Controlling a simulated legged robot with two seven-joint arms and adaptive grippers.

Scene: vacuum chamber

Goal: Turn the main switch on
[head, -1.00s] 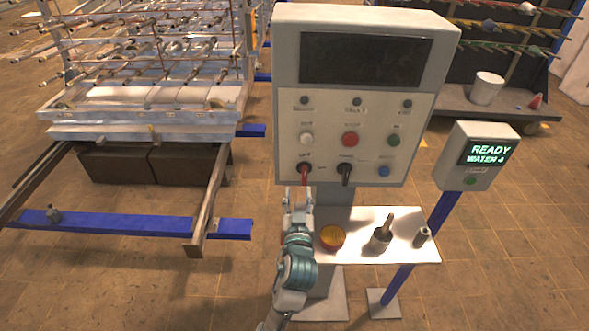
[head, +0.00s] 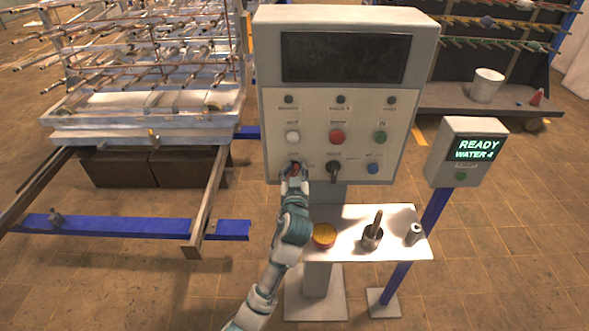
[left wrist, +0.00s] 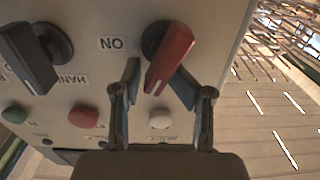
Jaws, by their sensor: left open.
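The red switch knob (head: 295,167) is at the lower left of the grey control panel (head: 265,120). In the left wrist view the red knob (left wrist: 171,57) stands out from the panel at a slant, beside an upside-down label "ON" (left wrist: 111,43). My left gripper (head: 293,174) is right in front of the knob and partly hides it. In the left wrist view the open fingers of my left gripper (left wrist: 158,84) are on either side of the red knob's end; I cannot tell whether they touch it. My right gripper is in neither view.
A black knob (head: 334,171) sits just right of the red one, with white (head: 292,137), red (head: 336,137) and green (head: 380,137) buttons above.

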